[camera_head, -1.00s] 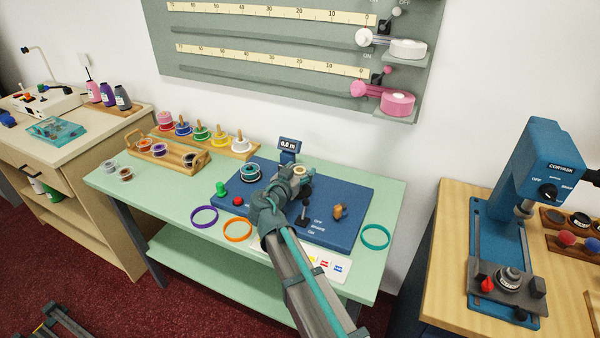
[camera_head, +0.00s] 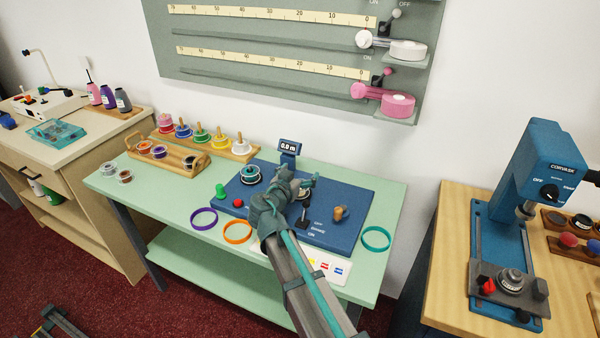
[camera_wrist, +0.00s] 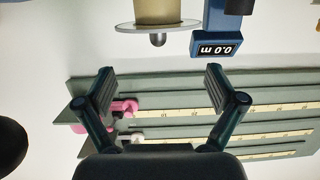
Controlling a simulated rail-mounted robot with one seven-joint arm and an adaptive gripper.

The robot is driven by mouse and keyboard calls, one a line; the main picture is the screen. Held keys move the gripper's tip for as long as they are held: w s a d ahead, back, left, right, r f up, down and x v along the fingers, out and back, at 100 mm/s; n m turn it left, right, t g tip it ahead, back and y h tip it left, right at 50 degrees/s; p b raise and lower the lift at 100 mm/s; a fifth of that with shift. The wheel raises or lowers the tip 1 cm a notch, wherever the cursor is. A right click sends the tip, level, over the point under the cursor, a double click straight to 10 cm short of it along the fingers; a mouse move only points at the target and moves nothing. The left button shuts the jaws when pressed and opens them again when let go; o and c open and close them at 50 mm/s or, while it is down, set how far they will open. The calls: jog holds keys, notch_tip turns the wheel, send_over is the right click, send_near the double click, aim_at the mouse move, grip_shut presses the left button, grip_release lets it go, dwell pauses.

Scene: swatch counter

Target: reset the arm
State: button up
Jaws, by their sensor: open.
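My arm reaches up from the bottom of the head view over the green table (camera_head: 180,205). My gripper (camera_head: 298,180) is above the blue winding machine (camera_head: 345,225), near its small display (camera_head: 289,147) reading 0.0 m. In the wrist view my gripper (camera_wrist: 160,85) is open, its two fingers wide apart with nothing between them. The display also shows upside down in the wrist view (camera_wrist: 216,46). Beside it there is a tan cylinder (camera_wrist: 160,12) on a pale disc, apart from the fingers. My arm and gripper hide part of the machine in the head view.
A spool (camera_head: 251,174) sits on the machine's left. Purple (camera_head: 203,219), orange (camera_head: 237,232) and teal (camera_head: 376,238) rings lie on the table. A wooden tray (camera_head: 190,161) holds spools. A blue press (camera_head: 520,220) stands on the right table. The ruled board (camera_head: 300,40) hangs on the wall behind.

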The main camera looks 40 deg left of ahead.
jog(key=shift+s+d+f, duration=0.1)
jog(key=shift+d+f, duration=0.15)
jog(key=shift+f, duration=0.35)
jog(key=shift+s+d+f, duration=0.1)
jog(key=shift+d+f, duration=0.15)
jog(key=shift+f, duration=0.35)
jog(key=shift+w+a+r, duration=0.15)
jog(key=shift+w+r, duration=0.05)
jog(key=shift+r, duration=0.55)
jog(key=shift+w+a+r+p, duration=0.1)
jog(key=shift+a+r+p, duration=0.1)
jog(key=shift+r, duration=1.25)
jog(key=shift+w+a+r+p, duration=0.1)
jog(key=shift+a+r, duration=0.05)
jog(key=shift+r, duration=1.3)
